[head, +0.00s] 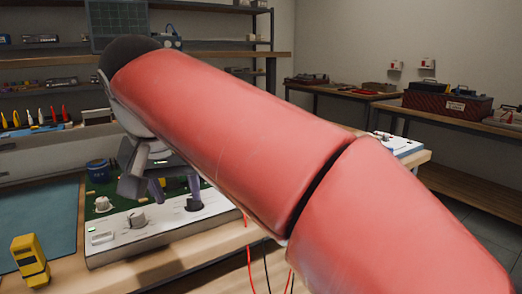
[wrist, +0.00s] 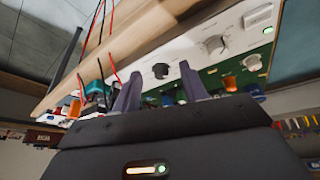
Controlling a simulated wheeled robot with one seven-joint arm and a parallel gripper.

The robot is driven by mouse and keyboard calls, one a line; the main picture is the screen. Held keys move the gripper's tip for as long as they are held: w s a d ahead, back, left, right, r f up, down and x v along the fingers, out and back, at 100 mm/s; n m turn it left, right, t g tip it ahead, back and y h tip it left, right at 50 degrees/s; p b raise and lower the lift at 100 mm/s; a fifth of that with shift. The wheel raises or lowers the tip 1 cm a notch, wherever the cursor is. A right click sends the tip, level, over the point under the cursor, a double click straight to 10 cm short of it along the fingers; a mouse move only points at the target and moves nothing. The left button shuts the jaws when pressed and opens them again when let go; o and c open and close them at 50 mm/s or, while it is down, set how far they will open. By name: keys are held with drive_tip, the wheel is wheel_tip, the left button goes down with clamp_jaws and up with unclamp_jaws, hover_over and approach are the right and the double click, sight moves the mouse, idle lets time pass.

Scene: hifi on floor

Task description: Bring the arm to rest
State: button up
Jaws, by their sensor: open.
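My arm crosses the head view from lower right to upper left. My gripper (head: 175,197) hangs at its far end, fingers down, over the white control panel (head: 118,240) on the bench. In the wrist view my gripper (wrist: 160,71) has its two fingers apart, with nothing seen held between them. A dark knob (wrist: 161,70) on the panel shows between the fingertips; I cannot tell whether they touch it. The arm hides part of the bench.
A yellow meter (head: 30,260) and a blue mat (head: 38,222) are left of the panel. A blue cylinder (head: 98,170) stands on a green circuit board behind it. Red and black leads (head: 248,262) hang at the bench front. Shelves (head: 50,88) stand behind.

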drive_tip(key=s+d+f, duration=0.1)
drive_tip(key=d+f, duration=0.2)
drive_tip(key=d, duration=0.4)
drive_tip(key=s+d+f+m, duration=0.1)
drive_tip(key=d+f, duration=0.2)
drive_tip(key=d, duration=0.4)
drive_tip(key=s+d+f, duration=0.1)
drive_tip(key=d+f, duration=0.2)
drive_tip(key=d, duration=0.4)
drive_tip(key=s+d+f, duration=0.4)
drive_tip(key=f, duration=0.2)
drive_tip(key=s+d+f+m, duration=0.1)
drive_tip(key=s+d+f, duration=0.3)
drive_tip(key=f, duration=0.2)
drive_tip(key=shift+s+d+f+t, duration=0.25)
drive_tip(key=shift+d+f+t, duration=0.1)
drive_tip(key=shift+f+t, duration=0.05)
